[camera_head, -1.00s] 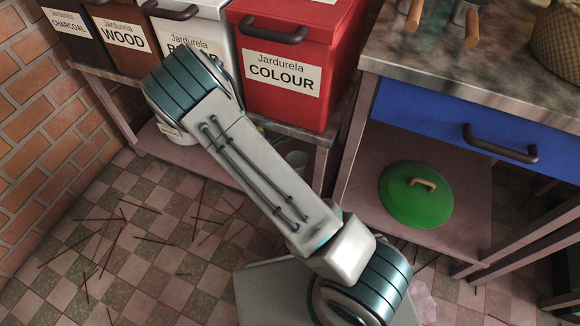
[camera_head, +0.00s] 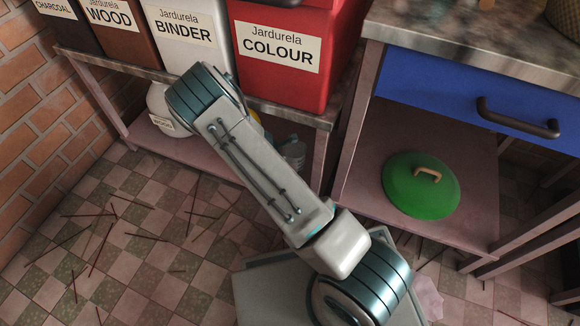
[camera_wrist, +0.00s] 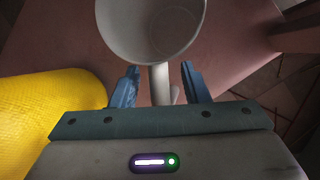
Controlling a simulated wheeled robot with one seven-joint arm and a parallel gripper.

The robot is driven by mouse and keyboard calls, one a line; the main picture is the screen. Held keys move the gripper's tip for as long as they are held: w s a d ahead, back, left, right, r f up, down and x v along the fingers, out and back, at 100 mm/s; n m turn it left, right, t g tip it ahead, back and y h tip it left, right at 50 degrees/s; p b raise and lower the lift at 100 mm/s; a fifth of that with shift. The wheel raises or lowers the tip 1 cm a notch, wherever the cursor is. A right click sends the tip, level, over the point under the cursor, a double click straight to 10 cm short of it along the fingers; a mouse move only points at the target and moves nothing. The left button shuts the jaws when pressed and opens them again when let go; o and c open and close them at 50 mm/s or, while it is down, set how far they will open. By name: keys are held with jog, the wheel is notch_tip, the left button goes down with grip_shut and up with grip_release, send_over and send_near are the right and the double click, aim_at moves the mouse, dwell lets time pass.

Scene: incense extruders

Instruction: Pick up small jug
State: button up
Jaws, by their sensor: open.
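The small jug (camera_wrist: 160,25) shows in the wrist view as a pale grey, round, open vessel at the top, cut off by the frame edge. Its narrow handle (camera_wrist: 160,84) extends toward me. My gripper (camera_wrist: 160,76) is open, with one blue finger on each side of the handle. I cannot tell whether either finger touches it. In the head view my arm hides the gripper.
A yellow object (camera_wrist: 50,105) lies close on the left in the wrist view. A white round container (camera_head: 160,108) stands on the lower shelf (camera_head: 190,158), under the labelled bins (camera_head: 280,60). A green lid (camera_head: 421,185) lies on the shelf at right.

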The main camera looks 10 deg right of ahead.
jog(key=shift+w+d+f, duration=0.1)
jog(key=shift+f, duration=0.1)
grip_shut()
